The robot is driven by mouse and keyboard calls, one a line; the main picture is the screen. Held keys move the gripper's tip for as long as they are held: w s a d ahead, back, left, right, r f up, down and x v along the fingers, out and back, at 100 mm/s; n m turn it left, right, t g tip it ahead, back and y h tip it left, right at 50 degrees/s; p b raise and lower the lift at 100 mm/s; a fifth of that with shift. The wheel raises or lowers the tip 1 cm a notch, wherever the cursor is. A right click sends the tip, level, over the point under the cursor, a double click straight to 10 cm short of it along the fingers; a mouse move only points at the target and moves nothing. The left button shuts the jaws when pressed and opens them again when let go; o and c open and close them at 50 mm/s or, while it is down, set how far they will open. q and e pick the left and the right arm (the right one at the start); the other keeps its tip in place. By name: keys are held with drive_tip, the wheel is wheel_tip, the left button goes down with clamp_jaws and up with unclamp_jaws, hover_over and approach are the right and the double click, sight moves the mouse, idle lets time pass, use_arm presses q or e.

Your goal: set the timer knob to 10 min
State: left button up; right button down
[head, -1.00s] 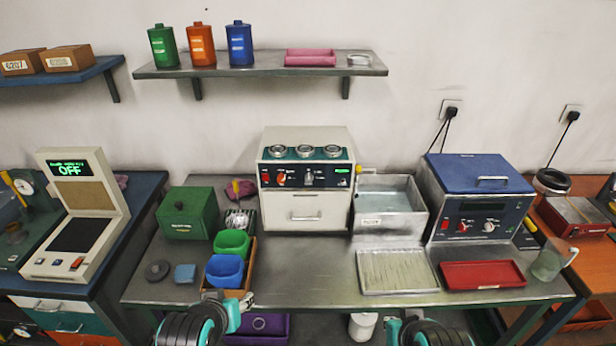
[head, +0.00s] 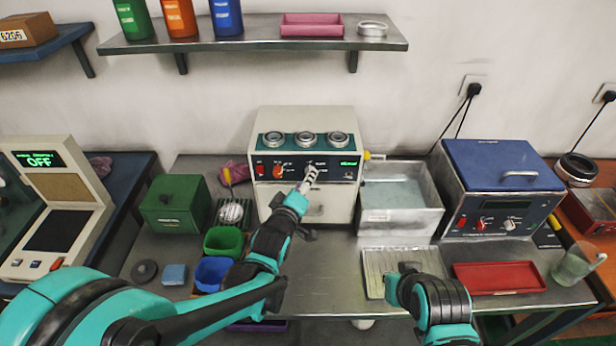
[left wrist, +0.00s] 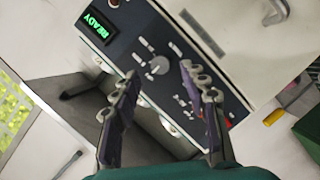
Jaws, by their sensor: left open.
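The white machine (head: 252,215) stands at the back middle of the bench, with a dark control panel (head: 340,172). The panel carries a red switch (head: 260,170), an orange knob (head: 279,171) and a green display, which reads READY in the left wrist view (left wrist: 96,25). A round grey knob (left wrist: 158,66) shows between my open fingers in the left wrist view; small labels around it are unreadable.
A metal basin (head: 400,221) and a blue-lidded unit (head: 500,200) with its own knobs stand to the right. A green box (head: 175,203) and green and blue bins (head: 222,241) are at left. A red tray (head: 500,278) lies at front right.

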use_arm(q)
drive_tip(key=shift+b+x, duration=0.35)
drive_tip(key=shift+x, duration=1.45)
clamp_jaws()
drive_tip(key=m+y, duration=0.2)
drive_tip(key=m, duration=0.2)
drive_tip(key=m+y, duration=0.3)
drive_tip(key=m, duration=0.2)
drive_tip(key=d+m+y, duration=0.1)
drive_tip(key=m+y, duration=0.2)
drive_tip(key=m, duration=0.2)
drive_tip(key=shift+b, duration=0.3)
drive_tip(key=shift+m, duration=0.3)
